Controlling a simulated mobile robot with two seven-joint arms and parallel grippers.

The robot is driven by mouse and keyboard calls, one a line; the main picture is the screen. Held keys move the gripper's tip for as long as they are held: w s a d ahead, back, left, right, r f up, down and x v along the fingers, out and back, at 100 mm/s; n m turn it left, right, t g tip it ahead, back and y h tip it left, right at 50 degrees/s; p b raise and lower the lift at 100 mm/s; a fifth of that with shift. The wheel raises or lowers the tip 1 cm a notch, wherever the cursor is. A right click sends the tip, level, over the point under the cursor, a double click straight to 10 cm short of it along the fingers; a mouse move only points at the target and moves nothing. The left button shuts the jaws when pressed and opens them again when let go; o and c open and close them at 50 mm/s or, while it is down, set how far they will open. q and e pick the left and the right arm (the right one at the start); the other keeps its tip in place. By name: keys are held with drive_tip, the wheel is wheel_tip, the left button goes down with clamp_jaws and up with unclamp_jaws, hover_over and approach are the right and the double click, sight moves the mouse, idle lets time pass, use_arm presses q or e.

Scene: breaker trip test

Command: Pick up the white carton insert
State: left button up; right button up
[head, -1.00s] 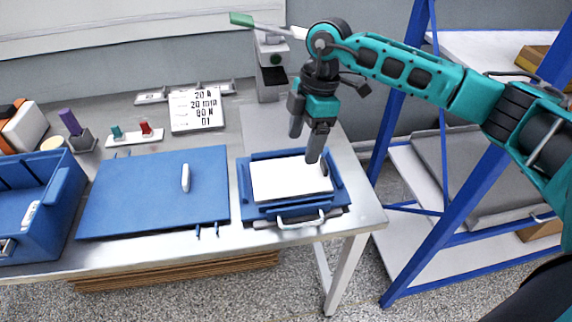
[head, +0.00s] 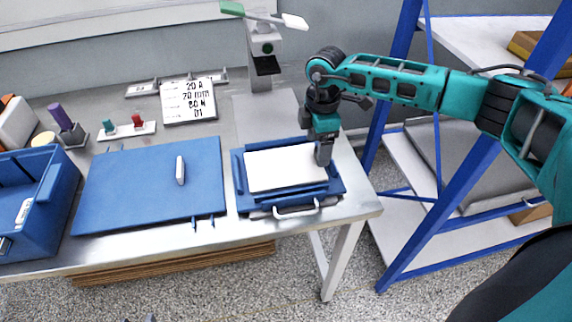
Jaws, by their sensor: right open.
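The white carton insert (head: 284,167) is a flat white rectangle. It lies in the blue tray (head: 239,186) with a pale handle at its front, on the right part of the metal bench. My right gripper (head: 323,160) points down at the insert's right edge. Its jaws are open, and one finger hides most of the other. I cannot tell whether it touches the insert. My left gripper is out of the picture.
A blue board (head: 134,188) with a white handle lies left of the tray. A blue bin (head: 50,205) stands at the far left. A test stand (head: 262,65) with a green-ended lever rises behind the tray. A blue-framed shelf (head: 405,230) stands right of the bench.

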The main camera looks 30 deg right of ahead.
wheel_tip(320, 180, down, 2)
drive_tip(key=c, duration=1.1)
drive_tip(key=shift+r, duration=0.15)
drive_tip(key=shift+c, duration=0.2)
